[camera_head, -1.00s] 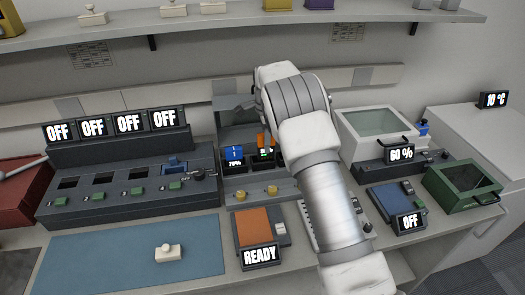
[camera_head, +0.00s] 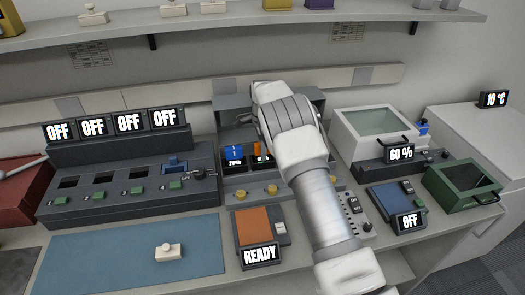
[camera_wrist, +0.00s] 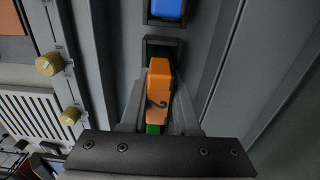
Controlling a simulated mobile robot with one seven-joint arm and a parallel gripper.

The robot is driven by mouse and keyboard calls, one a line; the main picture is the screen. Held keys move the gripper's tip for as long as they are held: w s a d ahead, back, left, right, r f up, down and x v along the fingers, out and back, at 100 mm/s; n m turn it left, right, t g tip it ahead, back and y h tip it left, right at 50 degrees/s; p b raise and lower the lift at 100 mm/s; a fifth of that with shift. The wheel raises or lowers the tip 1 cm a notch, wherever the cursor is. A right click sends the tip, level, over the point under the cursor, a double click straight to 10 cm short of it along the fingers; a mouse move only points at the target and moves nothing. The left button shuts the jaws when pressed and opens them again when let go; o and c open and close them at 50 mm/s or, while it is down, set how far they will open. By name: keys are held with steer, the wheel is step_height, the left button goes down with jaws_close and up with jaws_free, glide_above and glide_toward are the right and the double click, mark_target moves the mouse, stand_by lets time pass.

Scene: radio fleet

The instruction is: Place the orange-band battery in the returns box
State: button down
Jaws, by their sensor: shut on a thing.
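The orange-band battery (camera_wrist: 158,82) is between the fingers of my gripper (camera_wrist: 156,100) in the wrist view, with a dark "2" on its orange face and green near its lower end. My gripper is shut on it. The battery is at a dark slot in a grey holder (camera_wrist: 205,60); I cannot tell how deep it sits. In the head view my arm hides the gripper, and a bit of orange shows beside the blue battery (camera_head: 234,152). No box has a readable returns label; a red box (camera_head: 22,195) stands far left and a green lidded box (camera_head: 462,186) right.
A grey bank with several slots (camera_head: 130,185) stands left of the holder. In front are a blue mat (camera_head: 130,255) with a small white piece (camera_head: 168,251), and an orange-topped device (camera_head: 253,228) reading READY. A glass-lidded white box (camera_head: 378,130) is right of my arm.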

steer(key=c, duration=0.6)
jaws_free()
steer(key=shift+c, duration=0.2)
